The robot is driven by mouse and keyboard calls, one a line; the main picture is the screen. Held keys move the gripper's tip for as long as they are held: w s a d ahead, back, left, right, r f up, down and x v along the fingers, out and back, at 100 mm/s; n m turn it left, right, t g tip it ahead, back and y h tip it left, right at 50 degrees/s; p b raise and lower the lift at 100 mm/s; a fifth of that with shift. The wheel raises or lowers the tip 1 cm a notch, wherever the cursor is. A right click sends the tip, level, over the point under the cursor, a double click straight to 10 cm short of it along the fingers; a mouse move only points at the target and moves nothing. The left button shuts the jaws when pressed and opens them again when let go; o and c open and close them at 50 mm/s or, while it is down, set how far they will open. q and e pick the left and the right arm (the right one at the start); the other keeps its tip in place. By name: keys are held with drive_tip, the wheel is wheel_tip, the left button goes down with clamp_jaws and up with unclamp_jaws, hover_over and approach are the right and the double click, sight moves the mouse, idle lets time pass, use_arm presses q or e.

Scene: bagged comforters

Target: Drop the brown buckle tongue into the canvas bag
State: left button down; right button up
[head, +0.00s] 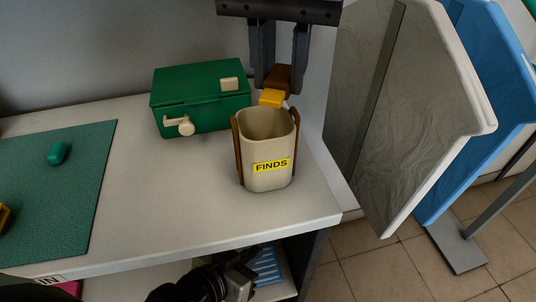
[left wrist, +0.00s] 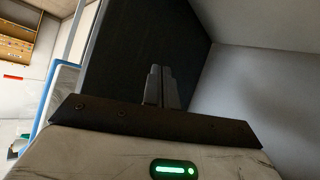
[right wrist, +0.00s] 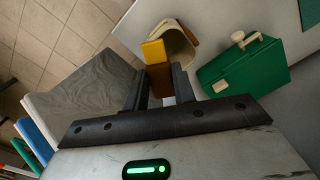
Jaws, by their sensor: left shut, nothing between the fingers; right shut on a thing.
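The canvas bag (head: 268,185) is beige with brown side straps and a yellow FINDS label, and stands upright and open on the table. My right gripper (head: 278,80) is just above and behind its rim. It is shut on the brown buckle tongue (head: 280,74), which has a yellow end (head: 271,98) pointing down near the bag's back rim. In the right wrist view the tongue (right wrist: 160,82) sits between the fingers, with its yellow end (right wrist: 153,52) beside the bag's mouth (right wrist: 178,46). My left gripper (left wrist: 161,88) is shut and empty, low at the table's front.
A green box (head: 200,95) with beige clasps stands left of the bag. A teal mat (head: 70,200) with a small green piece (head: 58,152) lies further left. Grey (head: 400,110) and blue (head: 470,120) panels stand to the right. The table front between mat and bag is clear.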

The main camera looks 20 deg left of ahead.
drive_tip(key=o, duration=1.1)
drive_tip(key=shift+r, duration=0.1)
use_arm(q)
drive_tip(key=p, duration=0.2)
drive_tip(key=r+p, duration=0.1)
drive_tip(key=p, duration=0.1)
drive_tip(key=shift+a+r+y, duration=0.2)
drive_tip(key=shift+a+y, duration=0.1)
use_arm(e)
wheel_tip(320, 180, up, 16)
drive_tip(key=shift+f, duration=0.1)
use_arm(q)
drive_tip(key=shift+g, duration=0.3)
drive_tip(key=shift+s+f, duration=0.1)
